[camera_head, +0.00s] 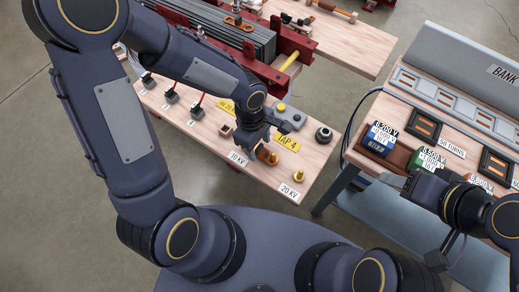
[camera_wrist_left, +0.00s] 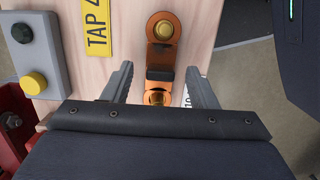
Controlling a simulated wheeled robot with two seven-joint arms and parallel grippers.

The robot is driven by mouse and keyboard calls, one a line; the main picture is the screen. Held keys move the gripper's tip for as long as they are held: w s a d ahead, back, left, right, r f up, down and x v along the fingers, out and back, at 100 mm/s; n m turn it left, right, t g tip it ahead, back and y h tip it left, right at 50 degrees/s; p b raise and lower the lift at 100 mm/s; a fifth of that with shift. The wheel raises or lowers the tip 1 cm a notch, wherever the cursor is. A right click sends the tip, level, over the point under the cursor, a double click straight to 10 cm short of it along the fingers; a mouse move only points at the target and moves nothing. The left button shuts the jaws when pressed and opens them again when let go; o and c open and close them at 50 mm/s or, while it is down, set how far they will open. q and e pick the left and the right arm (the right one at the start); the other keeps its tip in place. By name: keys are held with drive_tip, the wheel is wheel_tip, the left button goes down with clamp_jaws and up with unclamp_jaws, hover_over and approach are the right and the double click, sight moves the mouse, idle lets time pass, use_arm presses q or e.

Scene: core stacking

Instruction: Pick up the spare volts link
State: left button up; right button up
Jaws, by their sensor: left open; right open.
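A copper-orange link with a black middle grip (camera_wrist_left: 160,62) lies on the light wooden bench in the left wrist view, with a brass stud showing at each end. In the head view it shows (camera_head: 264,153) beside the "10 kV" label, partly hidden by my left gripper. My left gripper (camera_head: 262,146) is open above it. In the left wrist view its fingers (camera_wrist_left: 160,76) stand on either side of the link, with gaps visible; contact cannot be told. My right gripper (camera_head: 394,179) is open and empty at the front edge of the right bench.
A bare brass stud (camera_head: 299,176) stands near the "20 kV" label. A yellow "TAP 4" plate (camera_head: 287,143), a grey button box (camera_head: 291,116) and a dark round knob (camera_head: 323,135) are close by. The right bench holds blue and green blocks (camera_head: 380,139) and a cable.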

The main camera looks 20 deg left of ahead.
use_arm(q)
drive_tip(key=shift+f, duration=0.15)
drive_tip(key=c, duration=1.1)
